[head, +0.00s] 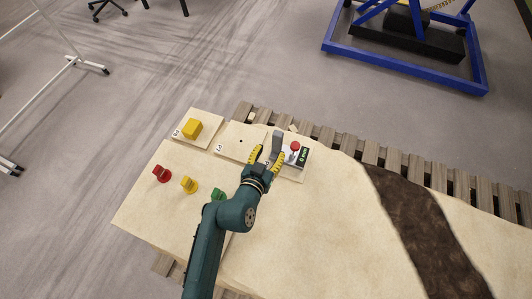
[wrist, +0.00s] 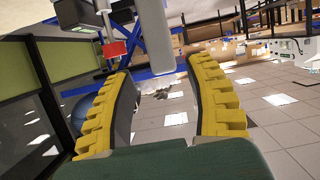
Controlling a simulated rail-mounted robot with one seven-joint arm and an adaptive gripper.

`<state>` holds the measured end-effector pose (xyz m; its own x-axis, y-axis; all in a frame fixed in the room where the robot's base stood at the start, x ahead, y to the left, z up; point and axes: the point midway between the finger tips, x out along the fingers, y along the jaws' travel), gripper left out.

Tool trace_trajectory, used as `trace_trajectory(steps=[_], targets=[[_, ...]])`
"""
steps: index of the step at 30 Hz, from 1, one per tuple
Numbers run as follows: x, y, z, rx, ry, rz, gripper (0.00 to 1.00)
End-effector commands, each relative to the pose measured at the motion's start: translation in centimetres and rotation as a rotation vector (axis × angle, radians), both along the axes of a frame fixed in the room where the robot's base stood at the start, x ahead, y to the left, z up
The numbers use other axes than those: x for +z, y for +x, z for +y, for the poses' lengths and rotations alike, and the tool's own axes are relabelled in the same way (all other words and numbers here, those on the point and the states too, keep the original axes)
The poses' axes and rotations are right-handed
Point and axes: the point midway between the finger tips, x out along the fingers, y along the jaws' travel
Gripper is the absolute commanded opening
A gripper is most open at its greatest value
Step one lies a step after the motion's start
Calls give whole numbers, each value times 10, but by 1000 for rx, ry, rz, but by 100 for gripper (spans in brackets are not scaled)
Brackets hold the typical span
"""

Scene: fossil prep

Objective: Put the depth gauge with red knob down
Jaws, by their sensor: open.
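The depth gauge (head: 300,158) appears to be the dark unit with a green label and a red knob (head: 295,146), on a pale board at the slab's far edge. A grey upright piece (head: 278,142) stands just left of the knob; I cannot tell whether it belongs to the gauge. My gripper (head: 267,156) is open, its yellow fingers spread just left of the unit. In the wrist view, the gripper (wrist: 160,70) has nothing clearly between its pads. A grey rounded piece (wrist: 155,35) shows beyond the gap, with the red knob (wrist: 115,48) to its left. Contact is unclear.
A yellow block (head: 192,128) sits on a pale board at the far left.

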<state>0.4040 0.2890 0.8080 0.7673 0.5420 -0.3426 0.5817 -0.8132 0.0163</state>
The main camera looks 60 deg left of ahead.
Motion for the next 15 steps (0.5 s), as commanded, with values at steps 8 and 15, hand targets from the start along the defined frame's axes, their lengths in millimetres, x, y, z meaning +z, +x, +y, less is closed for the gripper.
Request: trace_trajectory(steps=[8,15], targets=[[14,-29,-21,0,1,-1,54],[14,-30,-21,0,1,-1,54]])
